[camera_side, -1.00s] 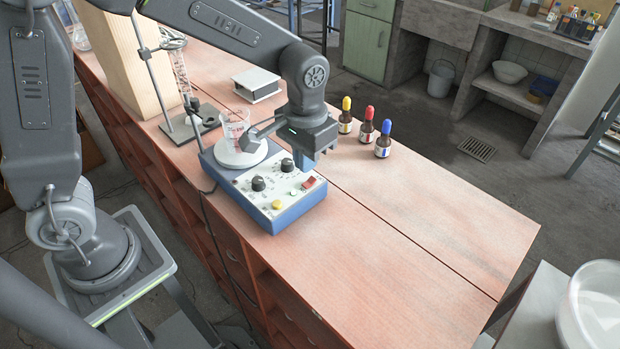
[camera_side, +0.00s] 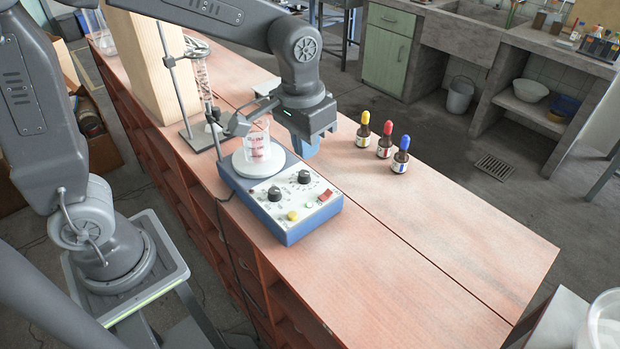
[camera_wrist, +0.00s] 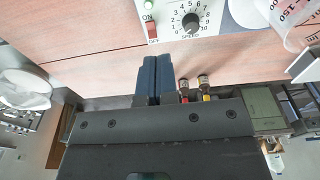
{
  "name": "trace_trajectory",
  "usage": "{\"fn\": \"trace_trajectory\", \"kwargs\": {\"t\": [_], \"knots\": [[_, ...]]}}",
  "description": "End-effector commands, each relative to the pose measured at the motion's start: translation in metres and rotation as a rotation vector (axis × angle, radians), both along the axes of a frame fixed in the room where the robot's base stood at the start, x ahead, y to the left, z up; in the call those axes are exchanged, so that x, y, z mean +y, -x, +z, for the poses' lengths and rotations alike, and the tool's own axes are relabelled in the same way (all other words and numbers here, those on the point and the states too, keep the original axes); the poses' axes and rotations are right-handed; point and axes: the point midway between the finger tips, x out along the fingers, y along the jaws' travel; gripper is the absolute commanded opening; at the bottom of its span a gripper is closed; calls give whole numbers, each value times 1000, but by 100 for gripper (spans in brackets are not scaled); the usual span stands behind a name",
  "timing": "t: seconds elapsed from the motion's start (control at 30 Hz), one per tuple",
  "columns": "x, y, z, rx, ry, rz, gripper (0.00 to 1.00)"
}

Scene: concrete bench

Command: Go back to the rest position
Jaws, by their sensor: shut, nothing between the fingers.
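My gripper (camera_side: 306,148) hangs above the bench just behind the blue stirrer's right side, its blue fingers pressed together with nothing between them. In the wrist view the shut fingers (camera_wrist: 154,78) show side by side. The stirrer (camera_side: 290,200) has a white panel with knobs and a red switch. Part of the beaker shows in the wrist view (camera_wrist: 290,22).
Three dropper bottles with yellow (camera_side: 363,132), red (camera_side: 385,143) and blue (camera_side: 400,158) caps stand right of my gripper. A metal stand (camera_side: 184,90) and a wooden block (camera_side: 150,62) are to the left. The bench's front right is clear.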

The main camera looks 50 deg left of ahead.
Motion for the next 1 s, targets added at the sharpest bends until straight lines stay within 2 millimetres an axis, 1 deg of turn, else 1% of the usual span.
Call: {"fn": "trace_trajectory", "kwargs": {"t": [0.03,0.1,0.2,0.33,0.4,0.5,0.6,0.7,1.0], "knots": [[9,12,14,-41,6,3,0],[20,29,27,-93,11,5,0],[35,54,42,-167,13,5,0],[51,87,53,-262,9,6,0],[57,102,55,-306,3,5,0],[63,119,55,-358,-5,5,0],[67,130,54,-391,-11,5,0],[68,135,53,-408,-15,4,0],[68,136,52,-410,-16,3,0]]}}
